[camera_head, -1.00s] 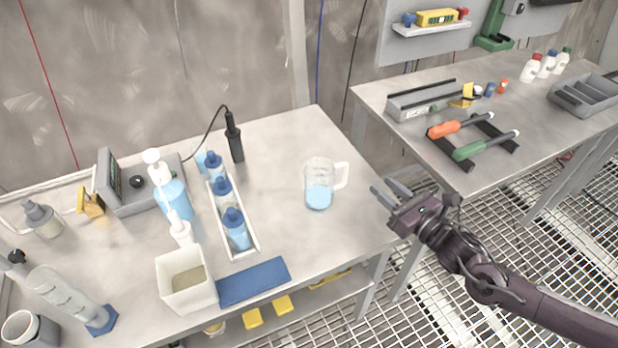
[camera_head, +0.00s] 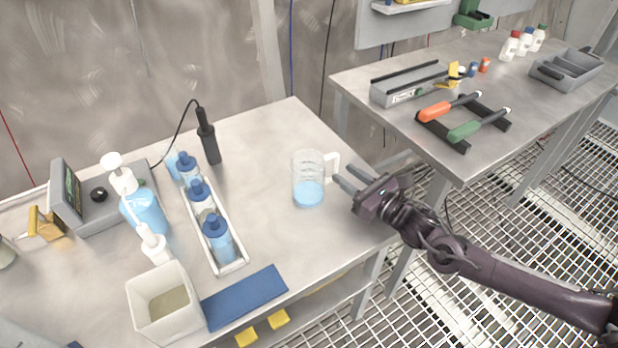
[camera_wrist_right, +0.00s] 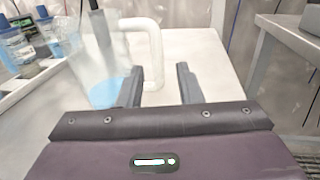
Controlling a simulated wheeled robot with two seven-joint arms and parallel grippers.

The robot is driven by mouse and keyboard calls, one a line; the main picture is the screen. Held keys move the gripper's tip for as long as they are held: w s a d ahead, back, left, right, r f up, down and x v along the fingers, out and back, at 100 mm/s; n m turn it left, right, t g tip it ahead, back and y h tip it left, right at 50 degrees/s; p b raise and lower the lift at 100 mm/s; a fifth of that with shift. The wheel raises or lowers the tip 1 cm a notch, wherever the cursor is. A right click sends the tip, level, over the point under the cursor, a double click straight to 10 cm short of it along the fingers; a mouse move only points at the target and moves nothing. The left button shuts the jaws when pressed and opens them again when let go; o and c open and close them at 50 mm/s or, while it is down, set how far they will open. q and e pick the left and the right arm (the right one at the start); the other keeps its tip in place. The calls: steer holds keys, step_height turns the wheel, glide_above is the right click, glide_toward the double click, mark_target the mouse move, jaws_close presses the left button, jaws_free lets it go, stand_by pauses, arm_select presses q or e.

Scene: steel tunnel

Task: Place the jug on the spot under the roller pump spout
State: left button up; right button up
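The jug (camera_head: 308,188) is clear, holds some blue liquid and stands upright near the right side of the near bench. Its white handle (camera_head: 332,163) faces right, towards my right gripper (camera_head: 341,176). That gripper is open, its two fingers pointing at the handle from the right. In the right wrist view, the jug (camera_wrist_right: 98,80) is left of the fingers and its handle (camera_wrist_right: 152,45) stands ahead of the gap, nearer the left finger. I see no grip on it. I cannot make out a roller pump spout or a marked spot. My left gripper is not in view.
A white tray with blue-capped bottles (camera_head: 217,238) stands left of the jug, with a black probe (camera_head: 207,137) behind. A blue mat (camera_head: 244,297) and white bin (camera_head: 165,300) lie in front. The second bench (camera_head: 380,118) is at right. Bench surface around the jug is clear.

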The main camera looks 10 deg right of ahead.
mark_target(336, 168)
steer(key=x, duration=0.4)
steer(key=shift+a+p, duration=0.15)
steer(key=shift+p, duration=0.15)
jaws_close()
